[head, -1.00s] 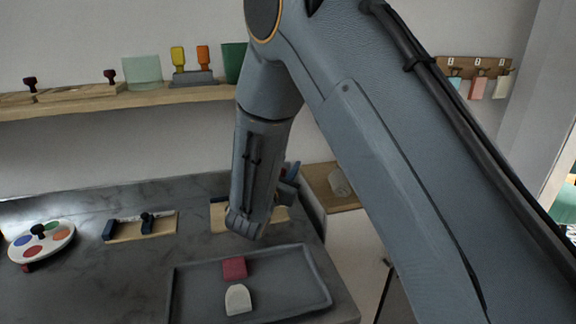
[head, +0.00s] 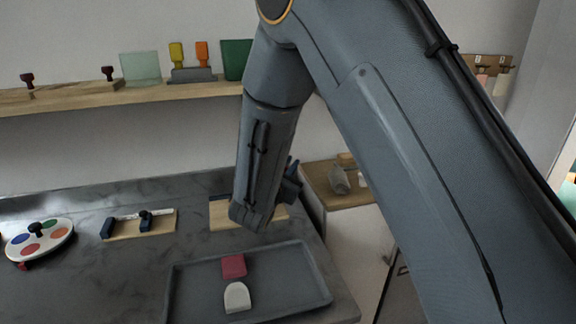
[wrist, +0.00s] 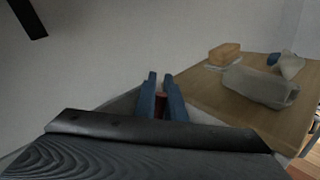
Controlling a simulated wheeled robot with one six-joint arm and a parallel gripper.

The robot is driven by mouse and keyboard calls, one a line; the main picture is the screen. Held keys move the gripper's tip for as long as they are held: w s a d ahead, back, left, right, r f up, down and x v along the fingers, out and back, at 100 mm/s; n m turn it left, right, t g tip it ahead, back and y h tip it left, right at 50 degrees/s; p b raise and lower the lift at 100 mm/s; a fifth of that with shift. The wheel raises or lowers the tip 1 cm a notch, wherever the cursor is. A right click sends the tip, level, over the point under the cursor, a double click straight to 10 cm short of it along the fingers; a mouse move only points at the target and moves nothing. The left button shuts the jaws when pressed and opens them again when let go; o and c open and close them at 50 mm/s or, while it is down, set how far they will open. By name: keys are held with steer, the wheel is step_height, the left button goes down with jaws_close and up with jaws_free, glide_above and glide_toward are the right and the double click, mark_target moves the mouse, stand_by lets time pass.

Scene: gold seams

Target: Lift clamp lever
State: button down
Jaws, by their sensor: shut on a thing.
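My gripper (wrist: 163,100) shows in the wrist view as two blue fingers. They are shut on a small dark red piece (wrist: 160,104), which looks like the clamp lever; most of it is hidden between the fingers. In the head view my gripper (head: 291,184) is mostly behind my own forearm, at the right end of the grey worktop. A pale wooden board (head: 221,216) with a dark blue piece at its back edge lies beside and partly behind my wrist. The clamp body cannot be made out.
A grey tray (head: 200,295) holds a red block (head: 233,266) and a white rounded block (head: 237,297). A second board (head: 159,223) and a colour disc (head: 40,240) lie to the left. A wooden side surface (wrist: 215,105) holds a grey object (wrist: 260,87) and a tan block (wrist: 224,54).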

steer(key=shift+w+d+f+m+g+y+b, duration=0.15)
steer(key=shift+d+f+m+g+y+b, duration=0.3)
steer(key=shift+f+m+b, duration=0.3)
steer(key=shift+w+d+f+m+g+y+b, duration=0.1)
steer(key=shift+d+f+m+g+y+b, duration=0.4)
steer(key=shift+b, duration=0.4)
steer(key=shift+a+m, duration=0.1)
steer(key=shift+m, duration=0.15)
steer(key=c, duration=1.8)
jaws_free()
steer(key=shift+r, duration=0.1)
steer(key=shift+b+v, duration=0.35)
steer(key=shift+v, duration=3.5)
steer(key=shift+c, duration=0.3)
